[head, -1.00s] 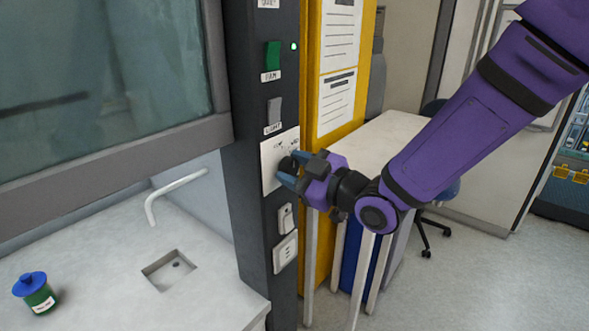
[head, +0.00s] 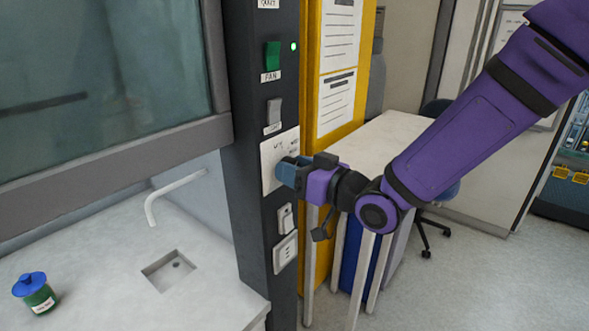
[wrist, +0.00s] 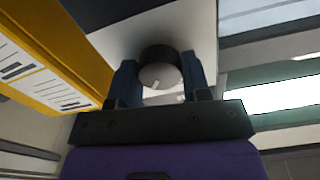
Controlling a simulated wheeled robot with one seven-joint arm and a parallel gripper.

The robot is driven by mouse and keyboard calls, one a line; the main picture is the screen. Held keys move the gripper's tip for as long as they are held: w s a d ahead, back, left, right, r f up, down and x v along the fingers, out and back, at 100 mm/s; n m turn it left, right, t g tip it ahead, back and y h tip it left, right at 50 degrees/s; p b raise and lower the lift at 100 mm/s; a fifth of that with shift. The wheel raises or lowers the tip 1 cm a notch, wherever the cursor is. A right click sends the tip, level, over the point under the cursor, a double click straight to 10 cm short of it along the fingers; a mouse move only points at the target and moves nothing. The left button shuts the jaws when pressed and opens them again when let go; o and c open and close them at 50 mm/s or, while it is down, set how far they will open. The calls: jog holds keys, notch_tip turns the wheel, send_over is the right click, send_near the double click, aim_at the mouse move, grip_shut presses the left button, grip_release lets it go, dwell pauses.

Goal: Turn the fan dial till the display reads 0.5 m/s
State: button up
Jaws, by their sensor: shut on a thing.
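The fan dial (wrist: 160,76) is a round knob with a dark rim and a pale face with a small mark, seen in the wrist view. It sits on a white panel plate (head: 268,165) on the dark post. My gripper (wrist: 162,80) has its two blue fingers on either side of the dial, shut on it. In the head view my gripper (head: 283,172) is at the plate and hides the dial. The display is not readable in either view.
Above the plate are a green fan switch (head: 272,55) with a lit green light and a grey light switch (head: 274,111). Sockets (head: 285,252) are below. The hood sash (head: 100,80), a worktop with a sink (head: 168,270) and a blue-lidded jar (head: 35,293) are left.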

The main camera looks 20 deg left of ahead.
jog(key=shift+m, duration=0.3)
jog(key=o, duration=0.9)
jog(key=shift+d, duration=0.1)
jog(key=v, duration=1)
jog(key=shift+s+d+f, duration=0.1)
jog(key=shift+s+d, duration=0.1)
jog(key=shift+d, duration=0.05)
jog(key=shift+w+d, duration=0.1)
